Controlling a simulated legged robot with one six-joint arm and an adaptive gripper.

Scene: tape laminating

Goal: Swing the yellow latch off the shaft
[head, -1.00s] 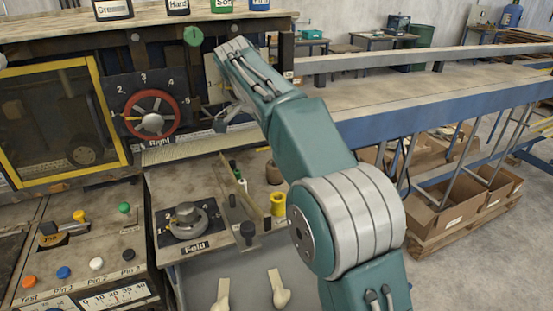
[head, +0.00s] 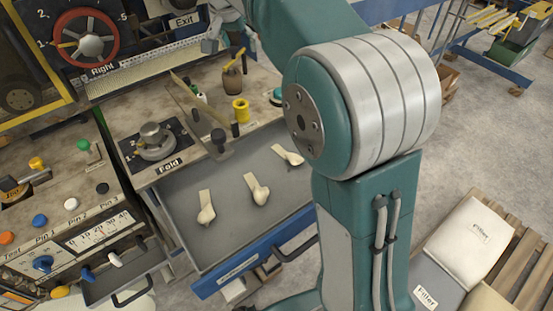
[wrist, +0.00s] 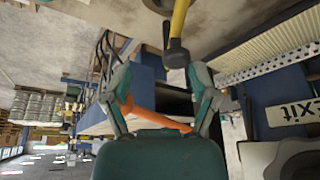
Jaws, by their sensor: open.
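A yellow bar (wrist: 181,18), which looks like the latch, hangs from the top of the wrist view. A dark round knob (wrist: 177,56) is at its lower end. The shaft cannot be made out clearly. The knob is nearer the right finger, and no contact can be made out. An orange strip shows between the fingers; I cannot tell how far off it is.
In the head view, a red handwheel (head: 86,40) is at upper left. A fold dial (head: 155,142), a yellow spool (head: 241,110) and a brown pot (head: 231,82) stand on the bench. Below is an open drawer (head: 215,250) with pale scoops. A white Exit sign (wrist: 291,112) is right in the wrist view.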

